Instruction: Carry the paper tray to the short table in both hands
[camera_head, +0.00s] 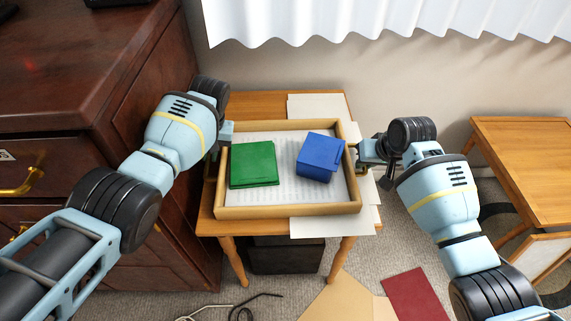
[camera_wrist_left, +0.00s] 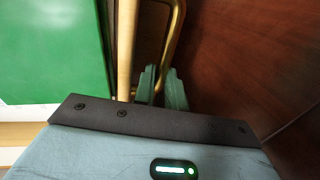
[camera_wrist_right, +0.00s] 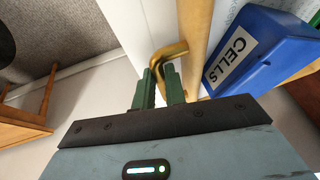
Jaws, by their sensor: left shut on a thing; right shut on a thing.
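The paper tray (camera_head: 290,211) is a shallow wooden-rimmed tray with printed sheets inside, at the middle of the head view. A green box or folder (camera_head: 253,164) and a blue box (camera_head: 320,157) marked CELLS (camera_wrist_right: 232,58) lie in it. My left gripper (camera_head: 224,134) is shut on the tray's left brass handle (camera_wrist_left: 174,40). My right gripper (camera_head: 366,151) is shut on its right brass handle (camera_wrist_right: 167,53). The tray is over a small wooden table (camera_head: 213,226); I cannot tell whether it touches the top. Which table is the short one is unclear.
Loose white sheets (camera_head: 318,105) lie under and beside the tray. A dark wooden dresser (camera_head: 120,120) stands close on the left. Another wooden table (camera_head: 530,145) stands at right. A black box (camera_head: 287,257), a cable (camera_head: 240,308), a folder (camera_head: 345,300) and a red sheet (camera_head: 417,293) are on the carpet.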

